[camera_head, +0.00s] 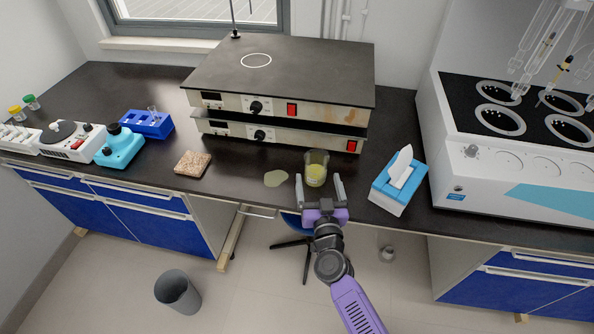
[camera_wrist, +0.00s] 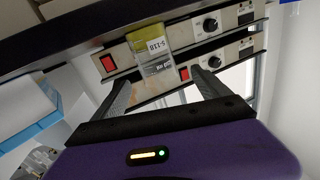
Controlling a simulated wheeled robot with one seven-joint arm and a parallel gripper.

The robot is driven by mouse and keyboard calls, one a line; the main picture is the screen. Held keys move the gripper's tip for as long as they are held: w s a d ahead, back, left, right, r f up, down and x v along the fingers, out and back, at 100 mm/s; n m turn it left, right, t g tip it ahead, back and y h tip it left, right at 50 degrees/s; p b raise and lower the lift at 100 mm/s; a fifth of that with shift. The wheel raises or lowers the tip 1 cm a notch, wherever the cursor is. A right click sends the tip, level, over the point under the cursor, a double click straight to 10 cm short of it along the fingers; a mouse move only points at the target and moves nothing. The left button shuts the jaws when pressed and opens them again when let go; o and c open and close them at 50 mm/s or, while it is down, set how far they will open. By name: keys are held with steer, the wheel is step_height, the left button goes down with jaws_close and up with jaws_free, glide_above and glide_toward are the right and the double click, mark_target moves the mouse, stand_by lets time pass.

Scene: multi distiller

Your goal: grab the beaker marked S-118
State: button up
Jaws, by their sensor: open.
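The beaker (camera_head: 316,171) is clear glass with yellow contents and stands upright on the dark bench near its front edge. In the wrist view the beaker (camera_wrist: 153,62) shows tilted in the picture, with a label reading S-118. My gripper (camera_head: 319,186) is open at the bench's front edge, its fingers pointing toward the beaker. In the wrist view my gripper (camera_wrist: 163,86) has one finger on each side of the beaker's line, with the beaker at or just beyond the fingertips. I cannot tell how far the beaker lies between them. No contact is visible.
A tissue box (camera_head: 399,184) stands close on the right, before a large white bath unit (camera_head: 470,170). Two stacked hot plates (camera_head: 285,75) stand behind the beaker. A pale puddle (camera_head: 276,178) and a brown-speckled pad (camera_head: 193,164) lie on the left.

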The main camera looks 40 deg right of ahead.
steer(key=shift+s+d+n, duration=0.1)
steer(key=shift+d+n, duration=0.1)
steer(key=shift+n, duration=0.1)
steer(key=shift+x, duration=3.85)
steer(key=shift+r, duration=0.2)
steer(key=c, duration=1.7)
steer(key=shift+r, duration=0.15)
step_height(320, 180, up, 14)
steer(key=p, duration=1)
step_height(320, 180, up, 14)
glide_above(315, 153)
steer(key=v, duration=0.3)
